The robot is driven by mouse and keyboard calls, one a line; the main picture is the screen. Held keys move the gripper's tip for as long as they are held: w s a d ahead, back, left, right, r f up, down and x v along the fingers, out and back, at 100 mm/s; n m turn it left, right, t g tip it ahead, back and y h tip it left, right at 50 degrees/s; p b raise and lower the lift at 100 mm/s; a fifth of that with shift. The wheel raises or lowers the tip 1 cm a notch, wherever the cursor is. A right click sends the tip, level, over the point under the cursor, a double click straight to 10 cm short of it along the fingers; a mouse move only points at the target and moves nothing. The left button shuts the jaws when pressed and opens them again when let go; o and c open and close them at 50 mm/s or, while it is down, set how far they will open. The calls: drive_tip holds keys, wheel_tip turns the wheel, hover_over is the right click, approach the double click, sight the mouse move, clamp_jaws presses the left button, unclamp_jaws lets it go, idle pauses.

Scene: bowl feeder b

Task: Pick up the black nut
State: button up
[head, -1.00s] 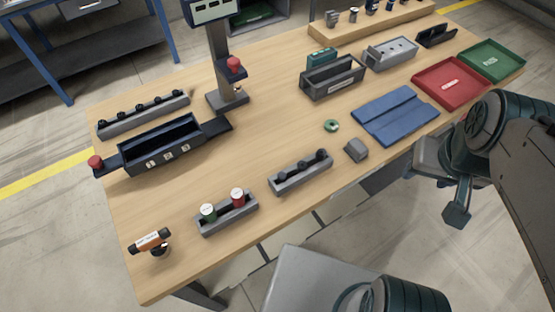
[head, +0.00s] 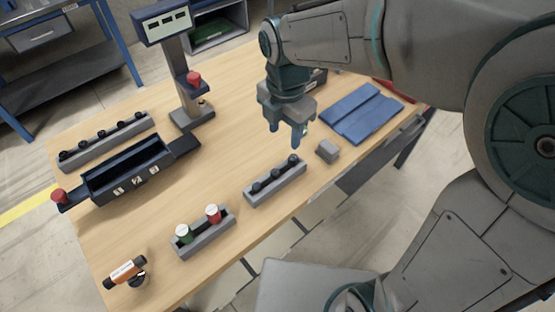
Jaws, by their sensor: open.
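Small black round parts stand in two grey racks, and any of them may be the black nut; they are too small to tell. The near rack (head: 262,195) holds three black parts, one at its right end (head: 293,159), one in the middle (head: 275,173) and one at the left (head: 257,187). The long rack (head: 108,143) at the back left holds several more. My gripper (head: 285,138) points down above the table, just behind the near rack's right end. Its two fingers are apart, with nothing seen between them.
A grey block (head: 327,151) and a blue mat (head: 360,113) lie right of my gripper. A rack with green and red capped parts (head: 203,236) stands front left. A dark three-slot box (head: 128,172) and a post (head: 182,80) stand behind. My arm hides the back right.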

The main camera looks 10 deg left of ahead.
drive_tip(key=a+n, duration=0.2)
hover_over(275, 172)
wheel_tip(275, 172, down, 9)
drive_tip(key=shift+d+f, duration=0.1)
drive_tip(key=shift+d, duration=0.05)
drive_tip(key=shift+f+p, duration=0.7)
drive_tip(key=shift+f, duration=1.95)
clamp_jaws()
drive_tip(key=shift+r, duration=0.2)
